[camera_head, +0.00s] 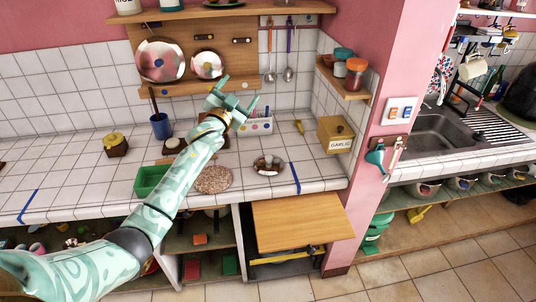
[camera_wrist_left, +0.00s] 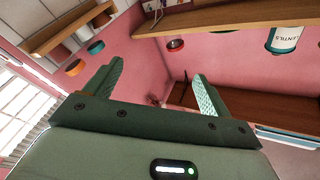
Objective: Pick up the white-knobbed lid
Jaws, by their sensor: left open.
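A small shiny round lid (camera_head: 268,164) lies on the white tiled counter in the head view, right of a speckled round mat. My left gripper (camera_head: 240,95) is open and empty, raised in front of the rack, above and left of the lid on the counter. Its two spread fingers show in the left wrist view (camera_wrist_left: 160,90), with nothing between them. My right gripper is out of view.
A green tray (camera_head: 151,180), the speckled mat (camera_head: 213,180) and a blue cup (camera_head: 161,127) stand near my left arm. A yellow box (camera_head: 335,134) stands at the counter's right, beside the pink wall (camera_head: 398,60). Tiles around the small lid are mostly clear.

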